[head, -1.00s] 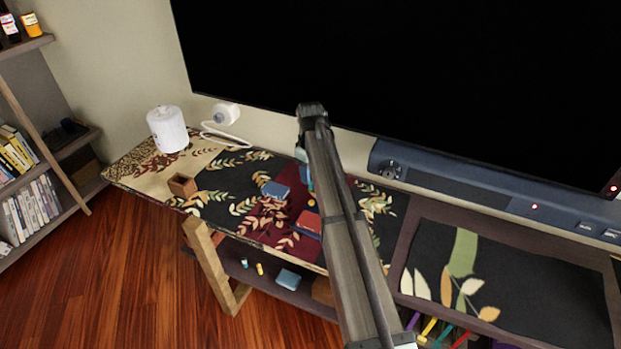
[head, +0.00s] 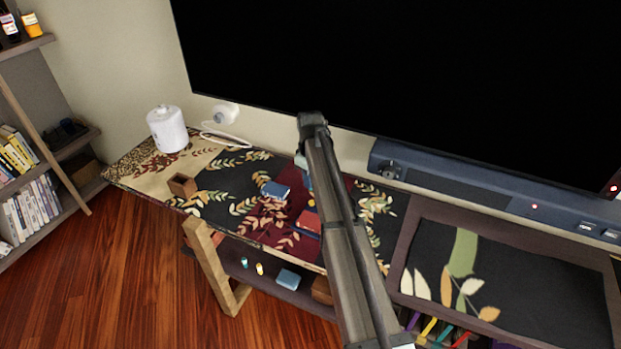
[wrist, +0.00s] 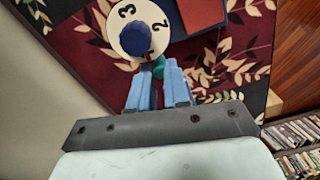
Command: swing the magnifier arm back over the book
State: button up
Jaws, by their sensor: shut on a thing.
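In the wrist view my gripper (wrist: 158,72) has its blue fingers closed on a small green piece (wrist: 159,62). Just beyond the fingertips is a cream disc (wrist: 157,14) with black numerals and a round blue part (wrist: 134,41) on it. I cannot tell which of these belongs to the magnifier arm. A red book-like block (wrist: 203,13) lies beside the disc on a dark blue one. In the head view the red block (head: 308,222) shows left of my arm, which hides most of the gripper and the disc. A small blue block (head: 275,190) lies further left.
The patterned desk top (head: 235,165) carries a wooden cup (head: 183,186) and a white canister (head: 167,129) at the left. A large black screen (head: 420,80) and a blue-grey bar (head: 450,183) stand behind. The dark mat (head: 540,275) at the right is clear.

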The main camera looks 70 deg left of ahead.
grip_shut()
jog(key=shift+w+a+m, duration=0.25)
jog(key=shift+m, duration=0.65)
jog(key=o, duration=0.7)
grip_release()
jog(key=shift+c, duration=0.2)
notch_tip(320, 180, up, 14)
